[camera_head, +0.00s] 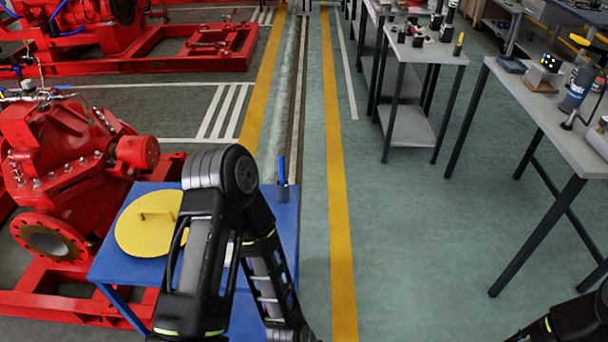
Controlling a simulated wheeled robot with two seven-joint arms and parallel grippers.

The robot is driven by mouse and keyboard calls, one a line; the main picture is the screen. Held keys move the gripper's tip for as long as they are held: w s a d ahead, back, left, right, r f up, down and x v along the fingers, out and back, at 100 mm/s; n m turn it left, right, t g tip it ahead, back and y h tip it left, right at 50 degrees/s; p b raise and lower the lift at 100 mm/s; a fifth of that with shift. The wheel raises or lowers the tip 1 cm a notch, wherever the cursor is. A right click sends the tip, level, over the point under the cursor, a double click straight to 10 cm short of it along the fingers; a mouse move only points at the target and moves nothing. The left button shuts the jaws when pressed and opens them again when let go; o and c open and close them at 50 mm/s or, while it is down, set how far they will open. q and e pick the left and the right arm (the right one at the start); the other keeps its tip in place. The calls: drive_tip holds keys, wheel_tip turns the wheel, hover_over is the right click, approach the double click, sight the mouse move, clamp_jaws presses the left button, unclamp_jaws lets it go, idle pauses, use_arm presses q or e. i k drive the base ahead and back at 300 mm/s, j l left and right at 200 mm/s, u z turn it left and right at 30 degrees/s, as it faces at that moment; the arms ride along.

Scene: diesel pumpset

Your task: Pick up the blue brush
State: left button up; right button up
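A slim blue upright item, which looks like the blue brush (281,168), stands in a small dark holder (283,192) near the back right corner of the blue table (130,262). Its bristles cannot be made out. My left arm rises in front of this table, bends at the elbow and runs down to the bottom edge. It hides much of the table's middle. My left gripper is not in view. Only a piece of my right arm shows at the bottom right corner, and my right gripper is not in view.
A yellow round lid with a handle (138,238) lies on the blue table's left part. A red pump (62,150) stands to the left. Grey tables (555,110) with tools are at the right. The green floor (420,230) between is clear.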

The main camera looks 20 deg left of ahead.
sight(281, 161)
drive_tip(key=i+l, duration=0.1)
drive_tip(key=i, duration=0.35)
drive_tip(key=i+l+u, duration=0.15)
drive_tip(key=i, duration=0.35)
